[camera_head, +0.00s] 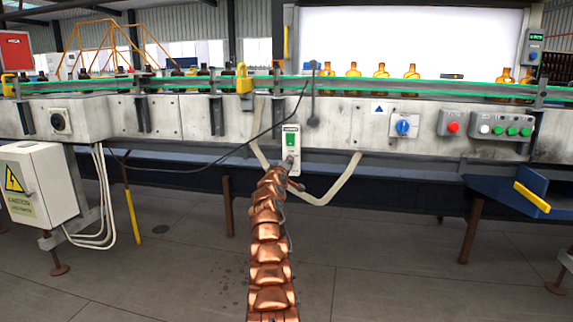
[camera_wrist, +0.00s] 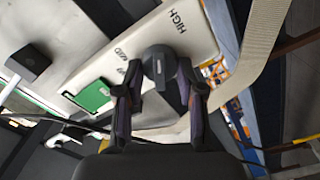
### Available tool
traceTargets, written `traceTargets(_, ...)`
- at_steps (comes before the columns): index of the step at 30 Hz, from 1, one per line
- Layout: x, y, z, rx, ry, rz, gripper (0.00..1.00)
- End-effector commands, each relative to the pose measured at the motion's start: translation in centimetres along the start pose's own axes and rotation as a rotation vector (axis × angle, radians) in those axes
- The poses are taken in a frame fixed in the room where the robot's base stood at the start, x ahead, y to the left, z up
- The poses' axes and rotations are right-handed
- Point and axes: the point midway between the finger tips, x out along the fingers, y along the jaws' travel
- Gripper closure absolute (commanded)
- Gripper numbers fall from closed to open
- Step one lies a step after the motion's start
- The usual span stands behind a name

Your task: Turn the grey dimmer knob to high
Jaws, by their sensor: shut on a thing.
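The grey dimmer knob (camera_wrist: 160,65) sits on a pale control plate (camera_wrist: 185,45) in the wrist view. The plate carries the words HIGH and MED and a green patch (camera_wrist: 92,96). HIGH is above and to the right of the knob, MED to its left. My gripper (camera_wrist: 160,82) is shut on the knob, one finger on each side. I cannot read which setting the knob points to. In the head view, the white plate (camera_head: 291,139) hangs on the conveyor's front, and my gripper (camera_head: 291,170) is at its lower part, hiding most of the knob.
The conveyor front (camera_head: 345,120) carries a blue knob (camera_head: 403,125), a red button (camera_head: 453,127) and several green buttons. Amber bottles (camera_head: 382,71) stand on top. A pale conduit (camera_head: 340,180) curves close around my gripper. An electrical box (camera_head: 38,185) stands left. The floor in front is clear.

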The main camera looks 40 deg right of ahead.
Motion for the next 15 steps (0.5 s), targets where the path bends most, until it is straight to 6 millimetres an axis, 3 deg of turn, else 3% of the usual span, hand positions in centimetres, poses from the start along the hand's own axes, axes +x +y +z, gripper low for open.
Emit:
traceTargets(10,0.02,-0.07,0.09,0.003,-0.001,-0.001,0.97)
traceTargets(11,0.02,-0.07,0.09,0.002,-0.001,-0.001,0.61)
traceTargets(15,0.02,-0.05,0.07,0.002,-0.001,0.0,0.46)
